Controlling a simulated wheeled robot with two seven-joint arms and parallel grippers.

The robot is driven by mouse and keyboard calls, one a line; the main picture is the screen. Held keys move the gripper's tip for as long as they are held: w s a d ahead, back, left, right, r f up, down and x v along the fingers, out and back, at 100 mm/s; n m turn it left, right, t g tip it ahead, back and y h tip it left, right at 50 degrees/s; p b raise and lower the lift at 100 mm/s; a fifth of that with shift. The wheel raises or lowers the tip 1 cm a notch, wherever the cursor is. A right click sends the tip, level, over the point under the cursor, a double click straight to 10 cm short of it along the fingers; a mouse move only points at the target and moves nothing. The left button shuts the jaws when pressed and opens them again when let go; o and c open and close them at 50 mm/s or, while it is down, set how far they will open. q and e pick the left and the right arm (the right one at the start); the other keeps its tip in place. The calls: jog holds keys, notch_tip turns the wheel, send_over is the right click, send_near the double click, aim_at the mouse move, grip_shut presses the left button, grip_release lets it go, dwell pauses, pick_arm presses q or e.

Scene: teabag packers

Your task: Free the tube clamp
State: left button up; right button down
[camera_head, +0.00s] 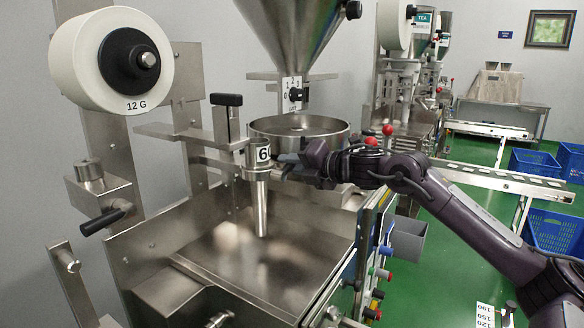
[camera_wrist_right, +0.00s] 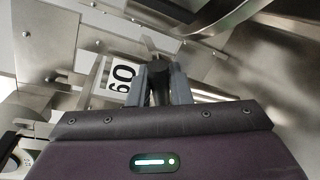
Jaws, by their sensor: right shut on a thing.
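The forming tube (camera_head: 262,207) is a steel pipe hanging under the round bowl, with a white label reading 60 (camera_head: 263,154). The label also shows turned sideways in the wrist view (camera_wrist_right: 122,78). The tube clamp (camera_head: 257,174) is the steel collar around the tube's top. My right gripper (camera_head: 284,163) reaches in from the right, just beside the collar. In the wrist view its fingers (camera_wrist_right: 159,85) are shut on a dark knob (camera_wrist_right: 158,72) next to the label. The knob's far end and the clamp's inner joint are hidden. My left gripper is not in view.
The steel bowl (camera_head: 300,126) sits just above my right gripper. A black-topped handle (camera_head: 226,100) stands to the left. The steel tray (camera_head: 232,268) below is empty. A panel with coloured buttons (camera_head: 378,260) lines the machine's right side. Blue crates (camera_head: 533,163) stand on the floor.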

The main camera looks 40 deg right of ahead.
jog(key=shift+a+f, duration=0.1)
jog(key=shift+f, duration=0.05)
dwell(0.3)
jog(key=c, duration=1.4)
grip_release()
jog(key=shift+o, duration=0.2)
jog(key=shift+s, duration=0.15)
